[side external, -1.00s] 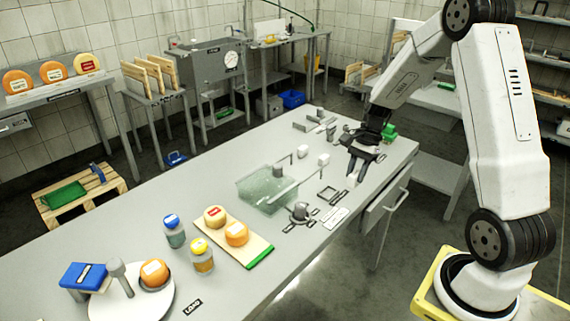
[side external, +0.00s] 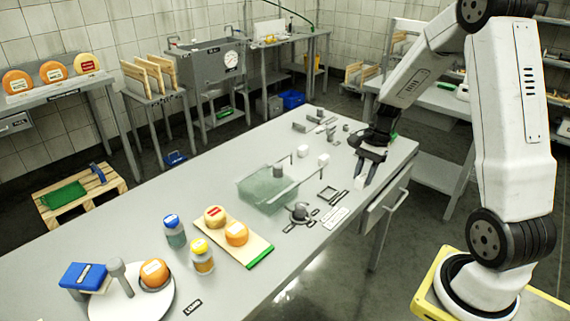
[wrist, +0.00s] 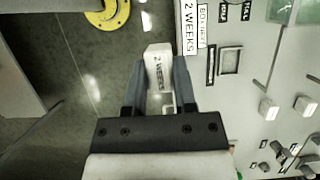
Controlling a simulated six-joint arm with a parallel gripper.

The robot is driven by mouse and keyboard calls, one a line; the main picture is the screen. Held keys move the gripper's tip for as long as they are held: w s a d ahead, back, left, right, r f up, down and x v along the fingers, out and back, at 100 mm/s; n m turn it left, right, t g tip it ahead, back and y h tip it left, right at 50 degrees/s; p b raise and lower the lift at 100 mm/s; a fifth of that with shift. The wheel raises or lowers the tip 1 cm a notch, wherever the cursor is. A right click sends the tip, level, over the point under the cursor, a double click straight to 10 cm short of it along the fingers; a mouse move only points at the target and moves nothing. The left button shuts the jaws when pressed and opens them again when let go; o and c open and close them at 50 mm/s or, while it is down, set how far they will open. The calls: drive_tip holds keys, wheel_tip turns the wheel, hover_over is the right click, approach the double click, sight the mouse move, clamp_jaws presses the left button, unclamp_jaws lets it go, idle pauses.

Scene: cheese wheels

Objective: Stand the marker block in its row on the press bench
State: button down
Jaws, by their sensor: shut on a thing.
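The marker block (wrist: 158,68) is a small white block with "2 WEEKS" on the face toward the wrist camera. My gripper (wrist: 159,75) is shut on it, one dark finger on each side, and the block sticks out past the fingertips. In the side view the block (side external: 360,183) hangs under my gripper (side external: 364,178) near the right edge of the press bench (side external: 330,255). The wrist view shows floor behind the block. A printed "2 WEEKS" label (wrist: 189,27) lies on the bench, right of the block in that view.
A square dark frame (side external: 328,193) and a white label plate (side external: 335,217) lie left of my gripper. White cubes (side external: 323,160) and a clear greenish tray (side external: 268,190) stand further left. A board with cheese wheels (side external: 237,233) is nearer the camera. A drawer (side external: 385,210) sticks out below the bench edge.

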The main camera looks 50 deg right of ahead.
drive_tip(key=shift+d, duration=0.1)
drive_tip(key=d+m, duration=0.1)
drive_tip(key=m, duration=0.1)
drive_tip(key=w+m+t, duration=0.1)
drive_tip(key=m, duration=0.1)
drive_tip(key=shift+d+f+t, duration=0.1)
drive_tip(key=shift+d+t, duration=0.2)
drive_tip(key=shift+d, duration=0.1)
drive_tip(key=d+m+t+h, duration=0.2)
drive_tip(key=d+m+h, duration=0.2)
drive_tip(key=d+m, duration=0.4)
drive_tip(key=shift+w+r+m+t, duration=0.25)
drive_tip(key=shift+w+m+t, duration=0.2)
drive_tip(key=shift+m, duration=2.55)
drive_tip(key=shift+d, duration=0.1)
drive_tip(key=shift+w+d+f, duration=1.15)
drive_tip(key=shift+w+f, duration=0.4)
drive_tip(key=shift+w, duration=0.35)
drive_tip(key=shift+w+d+f, duration=1.2)
drive_tip(key=shift+w+f, duration=0.4)
drive_tip(key=shift+w, duration=0.3)
drive_tip(key=shift+w+d+f, duration=1.15)
drive_tip(key=shift+w+f, duration=0.4)
drive_tip(key=shift+w, duration=0.35)
